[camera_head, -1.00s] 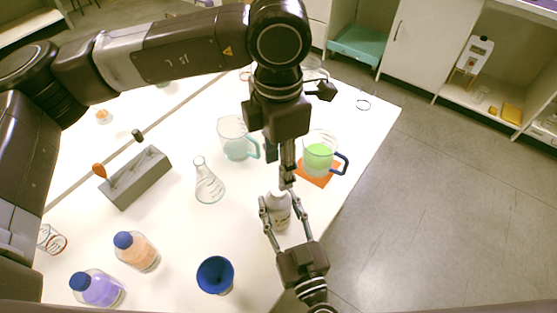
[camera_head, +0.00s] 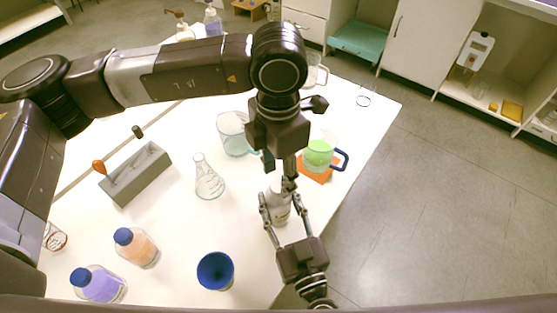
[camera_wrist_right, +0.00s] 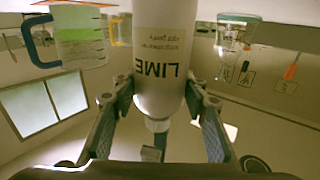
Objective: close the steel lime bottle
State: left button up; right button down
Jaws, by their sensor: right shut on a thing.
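The pale lime bottle (camera_head: 278,207) stands at the right part of the white table in the head view. In the right wrist view the bottle (camera_wrist_right: 158,50) shows upside down with the word LIME, and its narrow neck (camera_wrist_right: 157,124) is at the lower end. My right gripper (camera_head: 277,218) is shut around the bottle's body, one finger on each side. My left gripper (camera_head: 288,184) points down right over the bottle's top. Its fingers look close together, but they hide the bottle's mouth. I cannot tell whether a cap is between them.
A mug of green liquid (camera_head: 318,153) stands on an orange mat (camera_head: 316,173) close behind the bottle. A beaker (camera_head: 232,136), a flask (camera_head: 208,182), a blue cup (camera_head: 215,271), an orange bottle (camera_head: 140,250), a purple bottle (camera_head: 103,286) and a grey rack (camera_head: 138,176) stand to the left.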

aim_at(278, 186)
pick_arm(q)
jog(key=shift+f, duration=1.55)
grip_shut()
jog(key=shift+o, duration=0.8)
grip_release()
notch_tip(278, 186, up, 12)
